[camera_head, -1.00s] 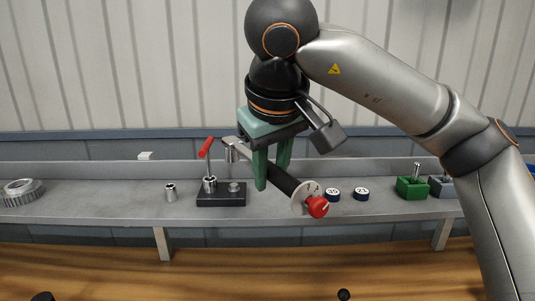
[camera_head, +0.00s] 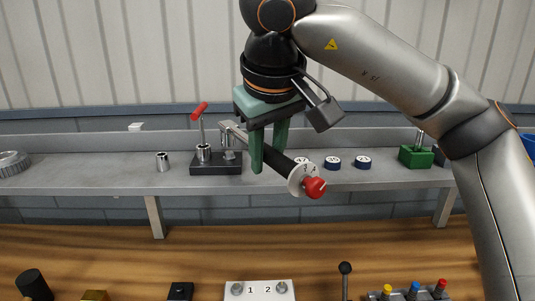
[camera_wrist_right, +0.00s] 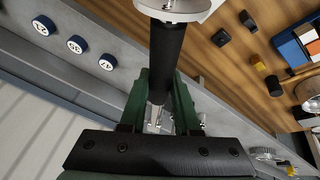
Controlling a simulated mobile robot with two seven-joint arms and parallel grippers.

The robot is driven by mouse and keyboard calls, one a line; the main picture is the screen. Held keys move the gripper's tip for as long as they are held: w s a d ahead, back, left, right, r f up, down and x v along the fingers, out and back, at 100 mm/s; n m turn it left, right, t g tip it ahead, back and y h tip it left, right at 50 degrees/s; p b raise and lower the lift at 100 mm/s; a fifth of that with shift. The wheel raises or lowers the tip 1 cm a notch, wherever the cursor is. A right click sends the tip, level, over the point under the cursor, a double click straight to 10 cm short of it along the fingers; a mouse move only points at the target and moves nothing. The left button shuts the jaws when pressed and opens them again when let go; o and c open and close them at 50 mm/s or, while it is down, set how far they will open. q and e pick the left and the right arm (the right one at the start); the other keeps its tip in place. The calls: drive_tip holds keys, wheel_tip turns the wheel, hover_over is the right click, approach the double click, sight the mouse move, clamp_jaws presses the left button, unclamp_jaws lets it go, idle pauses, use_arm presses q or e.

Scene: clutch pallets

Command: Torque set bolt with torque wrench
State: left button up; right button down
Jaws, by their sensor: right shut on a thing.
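My right gripper (camera_head: 269,152) is shut on the black handle of the torque wrench (camera_head: 278,160). The wrench has a white dial disc and red end knob toward the viewer. Its metal head points back left, just above a short post on a black block (camera_head: 215,170); I cannot tell whether they touch. In the right wrist view the handle (camera_wrist_right: 167,60) runs between the fingers (camera_wrist_right: 160,108). A white plate marked 1 and 2 (camera_head: 260,296) carries two metal bolt-like heads at the bottom; I cannot tell which is the set bolt. My left gripper is not in view.
A red-handled tool (camera_head: 200,112) stands in the black block, left of the wrench head. A loose socket (camera_head: 162,162), round numbered caps (camera_head: 332,163) and a green block (camera_head: 416,157) stand on the grey shelf (camera_head: 100,178). The wooden bench (camera_head: 200,248) has free room in its middle.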

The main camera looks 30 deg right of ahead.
drive_tip(key=shift+r+p, duration=0.2)
drive_tip(key=shift+p, duration=0.6)
idle(0.9)
drive_tip(key=shift+f, duration=0.4)
idle(0.3)
drive_tip(key=shift+f, duration=0.2)
drive_tip(key=shift+f+b, duration=0.75)
drive_tip(key=shift+f, duration=0.15)
idle(0.4)
drive_tip(key=shift+a, duration=0.1)
idle(0.3)
drive_tip(key=shift+a+m+p, duration=0.8)
drive_tip(key=shift+a+p, duration=0.2)
drive_tip(key=shift+p, duration=0.1)
drive_tip(key=shift+h, duration=0.3)
